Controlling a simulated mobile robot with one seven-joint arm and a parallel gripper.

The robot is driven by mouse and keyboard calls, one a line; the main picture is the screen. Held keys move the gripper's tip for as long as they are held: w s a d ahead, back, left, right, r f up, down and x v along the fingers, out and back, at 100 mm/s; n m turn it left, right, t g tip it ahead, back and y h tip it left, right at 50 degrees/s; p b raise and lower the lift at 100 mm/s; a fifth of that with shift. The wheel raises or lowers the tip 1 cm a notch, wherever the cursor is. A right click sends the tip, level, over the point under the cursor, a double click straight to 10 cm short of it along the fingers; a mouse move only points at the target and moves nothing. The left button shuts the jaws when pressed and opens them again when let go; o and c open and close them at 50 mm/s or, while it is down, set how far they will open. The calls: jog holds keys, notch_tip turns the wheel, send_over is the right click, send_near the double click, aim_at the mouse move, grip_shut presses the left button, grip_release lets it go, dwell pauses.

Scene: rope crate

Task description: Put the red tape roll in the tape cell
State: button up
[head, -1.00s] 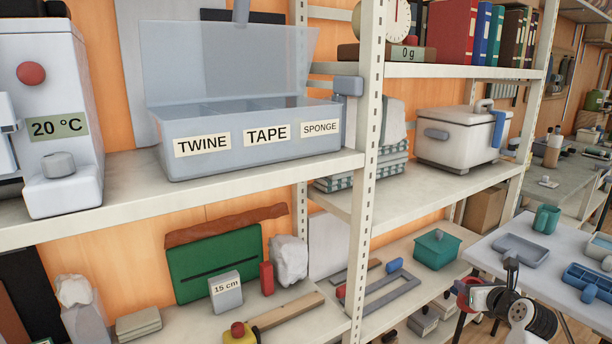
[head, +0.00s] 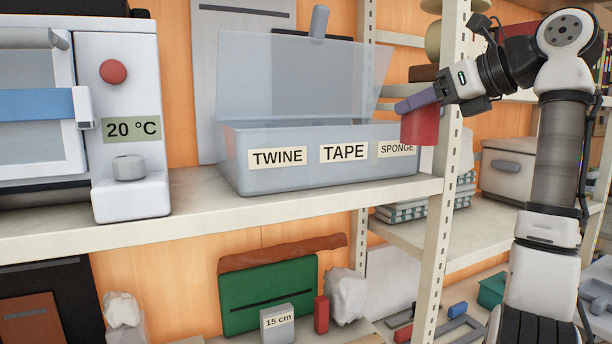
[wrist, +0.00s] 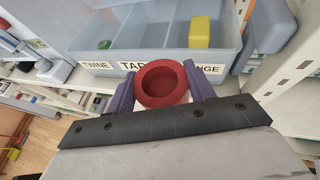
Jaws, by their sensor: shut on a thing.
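The red tape roll (head: 419,127) is in my gripper (head: 417,103), clamped between its two purple fingers. The roll also shows in the wrist view (wrist: 161,99), with its round hollow facing the camera. It is held in the air at the right end of the grey box (head: 300,177), overlapping the edge of the SPONGE label. The box's clear lid (head: 295,80) stands open. In the wrist view, the middle cell, behind the TAPE label (wrist: 130,65), looks empty. The roll is on the near side of the box front, outside the cells.
A yellow sponge (wrist: 199,32) lies in the right cell and a small green thing (wrist: 104,45) in the left cell. A shelf post (head: 447,150) stands close to the box's right end. A white machine (head: 130,130) stands at left; the shelf between is clear.

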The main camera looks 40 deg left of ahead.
jog(key=s+a+r+n+g, duration=0.2)
jog(key=s+r, duration=0.4)
jog(key=s, duration=0.3)
jog(key=w+a+p, duration=0.2)
jog(key=a+p, duration=0.3)
jog(key=p, duration=0.1)
jog(key=w+a+p, duration=0.2)
jog(key=a+p, duration=0.4)
jog(key=w+a+p, duration=0.3)
jog(key=a+p, duration=0.3)
jog(key=p, duration=0.1)
jog(key=shift+w, duration=0.1)
notch_tip(320, 180, down, 8)
jog(key=a+p, duration=0.1)
jog(key=p, duration=0.1)
jog(key=shift+w+r+p, duration=0.2)
jog(key=shift+w+p, duration=0.05)
jog(key=shift+p, duration=0.1)
